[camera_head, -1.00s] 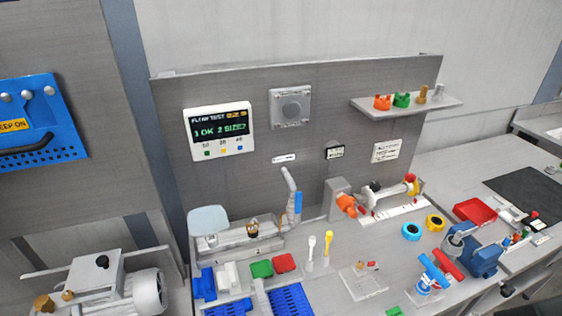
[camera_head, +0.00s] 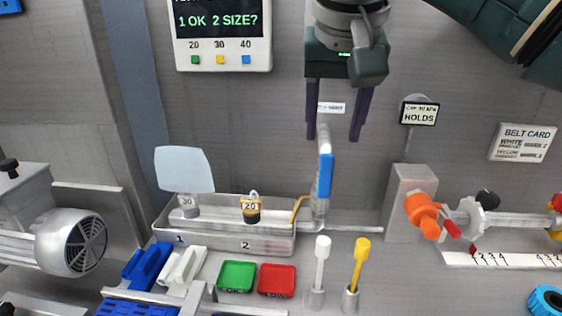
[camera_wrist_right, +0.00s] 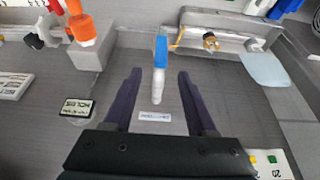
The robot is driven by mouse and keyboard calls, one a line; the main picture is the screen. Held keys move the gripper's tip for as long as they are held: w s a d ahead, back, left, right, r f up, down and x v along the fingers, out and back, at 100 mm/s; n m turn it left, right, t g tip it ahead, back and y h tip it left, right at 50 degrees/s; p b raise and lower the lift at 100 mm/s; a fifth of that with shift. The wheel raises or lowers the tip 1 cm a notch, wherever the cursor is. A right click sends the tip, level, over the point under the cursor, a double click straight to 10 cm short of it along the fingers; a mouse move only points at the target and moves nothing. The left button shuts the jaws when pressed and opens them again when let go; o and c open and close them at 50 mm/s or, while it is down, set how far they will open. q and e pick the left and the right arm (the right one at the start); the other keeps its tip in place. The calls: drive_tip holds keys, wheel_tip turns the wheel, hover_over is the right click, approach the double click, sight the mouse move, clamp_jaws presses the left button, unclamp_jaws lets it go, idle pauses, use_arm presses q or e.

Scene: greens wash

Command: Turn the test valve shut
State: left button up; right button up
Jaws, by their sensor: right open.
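The test valve is a grey upright pipe (camera_head: 323,205) with a blue lever handle (camera_head: 325,175) near its top, at the back of a metal trough. The blue handle also shows in the right wrist view (camera_wrist_right: 161,51), with the pale pipe end between the finger lines. My right gripper (camera_head: 333,138) points down in front of the wall, its two dark purple fingers apart, one each side of the pipe's top in the picture. I see no clear contact with the handle. In the wrist view the open fingers (camera_wrist_right: 158,77) flank the pipe end. My left gripper is out of view.
A metal trough (camera_head: 200,235) with two tagged items stands left of the pipe. White (camera_head: 321,255) and yellow (camera_head: 359,262) upright tools stand in front. A grey block (camera_head: 408,205) with an orange fitting (camera_head: 423,212) is at right. A display (camera_head: 222,35) hangs behind.

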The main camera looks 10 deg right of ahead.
sight(326, 163)
drive_tip(key=b+x, duration=0.1)
drive_tip(key=x, duration=0.6)
drive_tip(key=shift+a+f, duration=0.1)
drive_tip(key=shift+f, duration=0.35)
drive_tip(key=shift+w+f+b, duration=0.35)
drive_tip(key=shift+f+b, duration=0.2)
drive_tip(key=shift+f, duration=0.1)
drive_tip(key=shift+c, duration=0.3)
drive_tip(key=shift+c, duration=0.7)
clamp_jaws()
